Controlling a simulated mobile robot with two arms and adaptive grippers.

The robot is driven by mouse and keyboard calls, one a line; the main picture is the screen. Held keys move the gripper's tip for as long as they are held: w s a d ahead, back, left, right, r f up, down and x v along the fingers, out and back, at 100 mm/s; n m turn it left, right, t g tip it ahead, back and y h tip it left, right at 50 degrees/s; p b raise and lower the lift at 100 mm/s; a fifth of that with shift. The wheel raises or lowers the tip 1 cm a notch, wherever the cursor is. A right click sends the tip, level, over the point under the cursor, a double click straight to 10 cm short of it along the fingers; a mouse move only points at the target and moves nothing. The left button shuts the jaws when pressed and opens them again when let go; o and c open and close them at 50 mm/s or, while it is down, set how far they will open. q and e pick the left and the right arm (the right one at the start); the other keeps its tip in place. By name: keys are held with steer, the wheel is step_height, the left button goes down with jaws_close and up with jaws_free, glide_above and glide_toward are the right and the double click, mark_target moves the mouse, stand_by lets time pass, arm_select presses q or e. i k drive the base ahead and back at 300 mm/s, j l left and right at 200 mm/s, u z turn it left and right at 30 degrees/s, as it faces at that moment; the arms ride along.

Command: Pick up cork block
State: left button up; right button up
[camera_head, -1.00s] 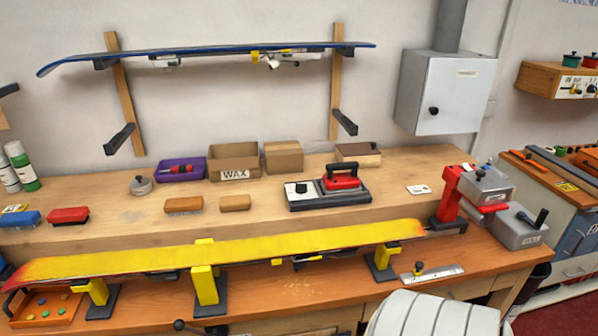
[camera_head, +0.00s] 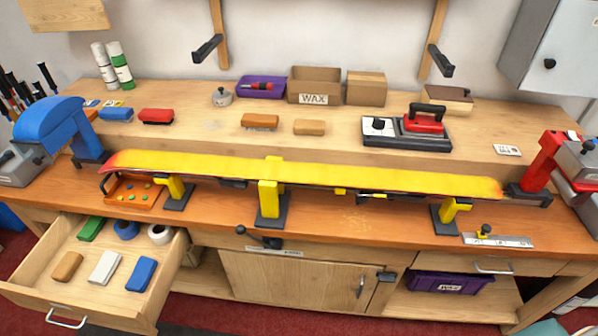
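A small tan-brown block (camera_head: 309,127) lies flat on the raised back shelf of the bench and looks like cork. A browner block (camera_head: 260,121) with a darker lower part lies just left of it. Another tan block (camera_head: 67,266) lies at the left in the open drawer. I cannot tell for sure from the surface which of these is the cork block. Neither of my grippers shows in the head view, and nothing is touching the blocks.
A long yellow ski (camera_head: 300,172) rests on yellow vises along the bench front, before the shelf blocks. The open drawer (camera_head: 150,305) juts out at lower left. A red waxing iron (camera_head: 423,122) stands right, a WAX box (camera_head: 313,88) behind. A blue machine (camera_head: 50,125) stands left.

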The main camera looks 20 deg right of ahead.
mark_target(66, 268)
steer(key=u, duration=1.25)
steer(key=j, duration=0.1)
